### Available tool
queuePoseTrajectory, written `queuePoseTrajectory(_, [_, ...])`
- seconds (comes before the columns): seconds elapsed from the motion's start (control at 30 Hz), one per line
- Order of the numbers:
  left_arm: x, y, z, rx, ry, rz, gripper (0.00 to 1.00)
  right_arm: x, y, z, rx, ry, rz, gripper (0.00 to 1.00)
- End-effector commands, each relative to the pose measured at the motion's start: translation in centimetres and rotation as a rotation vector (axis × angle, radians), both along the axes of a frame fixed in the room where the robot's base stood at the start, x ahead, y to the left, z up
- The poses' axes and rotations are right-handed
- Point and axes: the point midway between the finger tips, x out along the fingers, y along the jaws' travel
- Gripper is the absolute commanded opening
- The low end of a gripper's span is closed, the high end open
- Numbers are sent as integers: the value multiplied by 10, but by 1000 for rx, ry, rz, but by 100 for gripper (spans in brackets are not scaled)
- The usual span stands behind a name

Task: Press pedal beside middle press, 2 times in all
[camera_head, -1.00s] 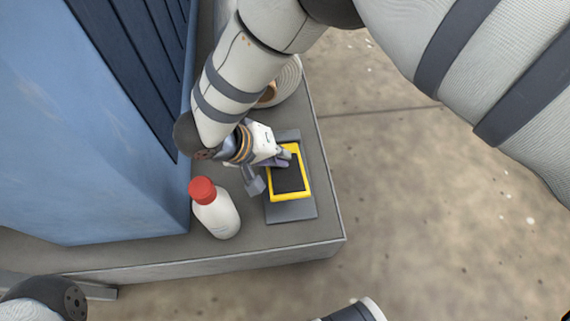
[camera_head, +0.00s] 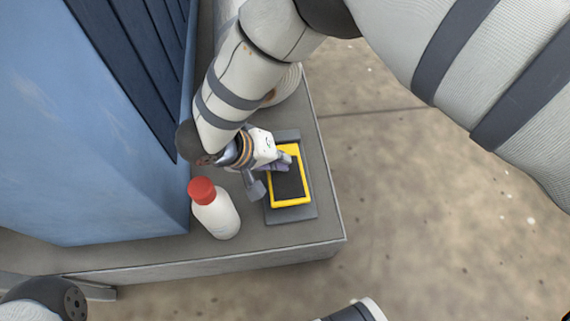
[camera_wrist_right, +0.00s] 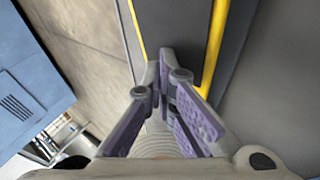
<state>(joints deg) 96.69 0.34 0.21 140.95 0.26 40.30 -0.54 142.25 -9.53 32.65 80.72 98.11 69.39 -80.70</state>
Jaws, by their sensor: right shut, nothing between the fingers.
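The pedal (camera_head: 304,190) is a black pad in a yellow frame on a grey base plate (camera_head: 297,214), on the grey platform beside the blue machine. It also shows in the right wrist view (camera_wrist_right: 178,22). My right gripper (camera_head: 284,163) is shut and empty, its fingers reaching over the pad from the left. In the right wrist view my right gripper (camera_wrist_right: 168,62) has its fingertips together over the dark pad. They look very near or on it; I cannot tell whether they touch. My left gripper is not in view.
A white bottle with a red cap (camera_head: 217,212) stands on the platform left of the pedal, close to my right gripper. The blue machine (camera_head: 95,160) rises at the left. A pale round roll (camera_head: 287,88) lies behind my right arm. Open concrete floor (camera_head: 420,220) is at the right.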

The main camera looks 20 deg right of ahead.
Motion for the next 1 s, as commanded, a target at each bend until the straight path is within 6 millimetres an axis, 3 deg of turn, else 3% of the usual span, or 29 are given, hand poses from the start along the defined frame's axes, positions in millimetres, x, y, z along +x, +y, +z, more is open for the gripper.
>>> queuePoseTrajectory(1.0, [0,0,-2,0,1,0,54,-4,1,-9,2,3,0,0])
